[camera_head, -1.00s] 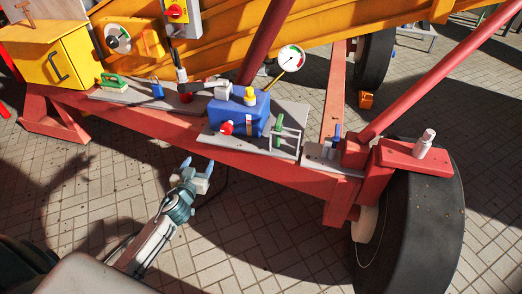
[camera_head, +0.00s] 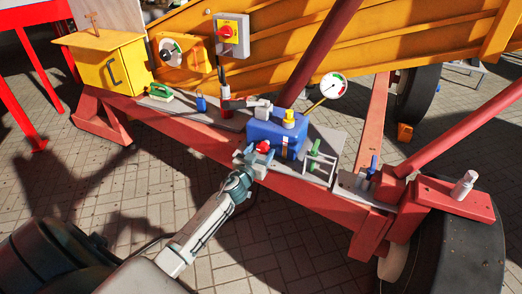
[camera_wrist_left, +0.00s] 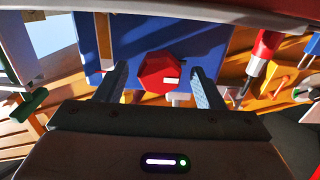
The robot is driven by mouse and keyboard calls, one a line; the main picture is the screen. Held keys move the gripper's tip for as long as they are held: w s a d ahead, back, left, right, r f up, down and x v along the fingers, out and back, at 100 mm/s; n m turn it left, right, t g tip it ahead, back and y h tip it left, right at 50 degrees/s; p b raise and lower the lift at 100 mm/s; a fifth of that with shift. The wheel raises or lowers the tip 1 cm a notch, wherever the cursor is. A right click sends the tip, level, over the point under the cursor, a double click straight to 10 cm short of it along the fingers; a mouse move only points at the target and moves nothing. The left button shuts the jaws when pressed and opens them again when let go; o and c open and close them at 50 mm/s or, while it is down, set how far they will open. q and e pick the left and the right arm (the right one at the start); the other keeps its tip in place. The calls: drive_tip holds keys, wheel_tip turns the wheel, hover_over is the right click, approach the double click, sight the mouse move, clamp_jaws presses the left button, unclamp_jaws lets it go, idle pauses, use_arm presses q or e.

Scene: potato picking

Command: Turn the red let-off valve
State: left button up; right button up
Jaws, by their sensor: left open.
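The red let-off valve (camera_head: 263,147) is a small red knob on the front of a blue tank (camera_head: 289,133), which has a yellow cap. My left gripper (camera_head: 253,156) is right in front of the valve, with its fingers apart. In the left wrist view the red valve knob (camera_wrist_left: 160,73) lies between the two open fingers of the left gripper (camera_wrist_left: 160,84), with a gap visible on both sides. The knob has a small white mark. My right gripper does not show.
The tank stands on a grey plate on a red beam (camera_head: 200,135). A green-handled lever (camera_head: 316,150) in a metal frame stands to its right, and a gauge (camera_head: 334,86) behind. A yellow box (camera_head: 108,68) is at left. Open paving (camera_head: 110,195) lies in front.

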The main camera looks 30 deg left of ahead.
use_arm(q)
drive_tip(key=shift+w, duration=0.3)
drive_tip(key=c, duration=0.9)
drive_tip(key=shift+c, duration=0.2)
